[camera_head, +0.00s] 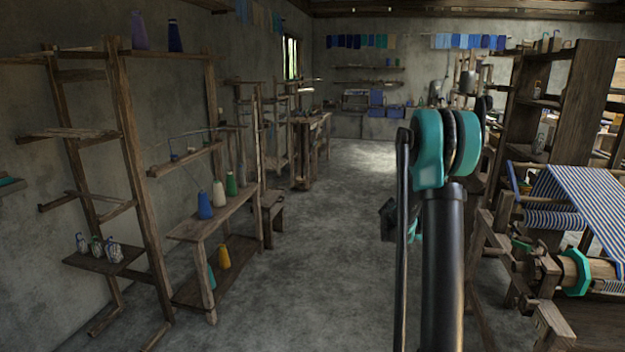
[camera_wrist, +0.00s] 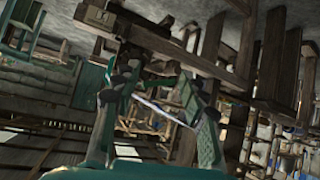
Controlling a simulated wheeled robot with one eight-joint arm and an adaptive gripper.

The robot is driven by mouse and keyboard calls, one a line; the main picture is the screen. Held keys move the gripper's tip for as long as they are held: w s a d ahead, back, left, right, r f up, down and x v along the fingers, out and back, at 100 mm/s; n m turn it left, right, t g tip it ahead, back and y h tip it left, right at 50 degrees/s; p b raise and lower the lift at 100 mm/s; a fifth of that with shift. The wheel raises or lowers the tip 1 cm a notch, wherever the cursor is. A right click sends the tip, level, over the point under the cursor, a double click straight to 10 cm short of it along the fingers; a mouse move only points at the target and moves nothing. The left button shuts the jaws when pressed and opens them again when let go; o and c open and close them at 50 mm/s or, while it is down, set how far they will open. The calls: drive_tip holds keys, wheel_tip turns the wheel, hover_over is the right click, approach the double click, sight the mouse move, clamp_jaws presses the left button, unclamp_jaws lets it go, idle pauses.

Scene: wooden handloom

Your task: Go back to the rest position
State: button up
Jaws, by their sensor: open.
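My gripper shows in the wrist view (camera_wrist: 158,95), with its two teal fingers apart and no object clearly held between them. Wooden beams and frame parts lie beyond the fingers, tilted in that view. In the head view my arm stands upright right of the middle, with a teal joint at its top.
A wooden rack (camera_head: 135,180) stands along the left wall. A low bench (camera_head: 215,220) holds blue, white and green cones. Another yellow cone (camera_head: 224,256) is on its lower shelf. The concrete floor (camera_head: 330,220) between the bench and my arm is clear.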

drive_tip(key=s+a+f+n+t+y, duration=0.2)
drive_tip(key=s+a+n+y, duration=0.3)
drive_tip(key=s+a, duration=0.8)
drive_tip(key=s+a+f+n+t+y, duration=0.1)
drive_tip(key=s+a+n+y, duration=0.4)
drive_tip(key=s+a+n, duration=0.6)
drive_tip(key=s+a+f, duration=0.1)
drive_tip(key=s+a, duration=0.1)
drive_tip(key=s, duration=0.4)
drive_tip(key=shift+a+f+n+t+y, duration=0.3)
drive_tip(key=shift+t+y, duration=0.1)
drive_tip(key=shift+c, duration=0.2)
